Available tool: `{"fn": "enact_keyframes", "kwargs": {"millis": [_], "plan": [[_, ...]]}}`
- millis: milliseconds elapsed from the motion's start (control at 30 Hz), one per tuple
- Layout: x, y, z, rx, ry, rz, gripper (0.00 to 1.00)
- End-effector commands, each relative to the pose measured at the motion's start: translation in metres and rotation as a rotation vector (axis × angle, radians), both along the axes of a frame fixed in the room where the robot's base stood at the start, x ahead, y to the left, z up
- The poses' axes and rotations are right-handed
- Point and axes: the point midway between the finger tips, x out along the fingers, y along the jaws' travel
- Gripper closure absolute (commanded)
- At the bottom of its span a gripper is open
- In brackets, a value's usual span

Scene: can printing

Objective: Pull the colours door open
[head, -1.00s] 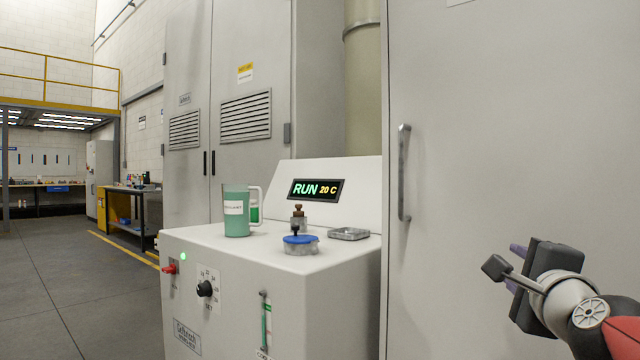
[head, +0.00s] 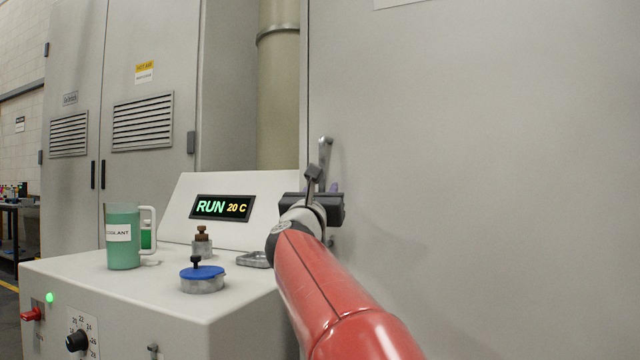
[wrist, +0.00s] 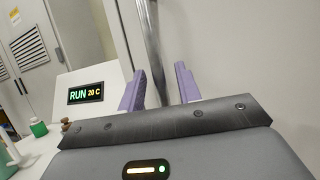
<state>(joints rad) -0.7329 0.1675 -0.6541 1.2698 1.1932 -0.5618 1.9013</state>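A large plain grey door (head: 480,150) fills the right of the head view; its label is cut off at the top edge, so I cannot read it as the colours door. Its upright metal bar handle (head: 325,152) is near the door's left edge, its middle hidden behind my gripper (head: 320,184). In the wrist view the handle (wrist: 150,40) runs down between the two purple fingers of my gripper (wrist: 159,84). The fingers are apart, with a gap showing beside the bar. I cannot tell whether either finger touches it. The door looks shut.
A white machine (head: 130,310) stands left of the door, its display (head: 221,208) reading RUN 20 C. On it are a green coolant jug (head: 122,240), a blue-lidded tin (head: 202,279) and a small metal dish (head: 255,260). Grey cabinets (head: 140,60) stand behind.

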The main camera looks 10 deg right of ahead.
Motion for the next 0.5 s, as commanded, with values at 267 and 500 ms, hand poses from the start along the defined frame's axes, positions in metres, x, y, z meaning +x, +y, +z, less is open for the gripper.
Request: {"fn": "enact_keyframes", "kwargs": {"millis": [267, 500], "plan": [[0.0068, -0.0032, 0.0026, 0.000, 0.000, 0.001, 0.66], [0.0065, -0.0030, 0.0025, 0.000, 0.000, 0.001, 0.85]]}}
